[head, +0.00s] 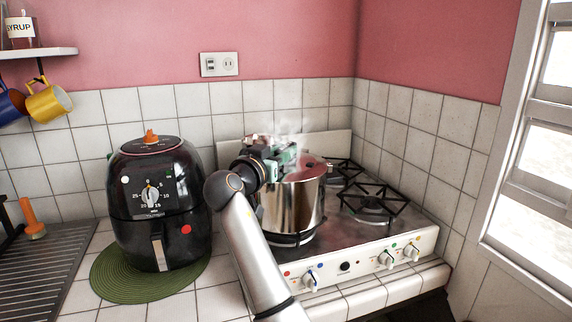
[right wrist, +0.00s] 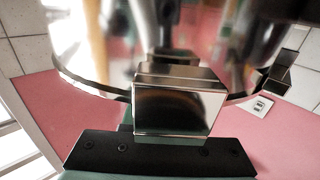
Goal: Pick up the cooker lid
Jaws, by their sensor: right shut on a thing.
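A shiny metal cooker pot (head: 292,208) stands upright on the left part of the stove. Its top (head: 308,172) looks reddish and is partly hidden by my right gripper. My right gripper (head: 286,160) is at the pot's top left, shut on the cooker lid. Steam rises just above it. In the right wrist view the closed jaws (right wrist: 180,105) are in front of a curved mirror-like metal surface with a thin rim. The grip itself is hidden, and I cannot tell whether the lid rests on the pot. My left gripper is not in view.
A black air fryer (head: 152,225) stands on a green round mat (head: 112,285) left of the stove. Black burner grates (head: 370,205) lie right of the pot. Knobs line the stove front (head: 360,262). Tiled walls close the corner, with a window (head: 520,190) at right.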

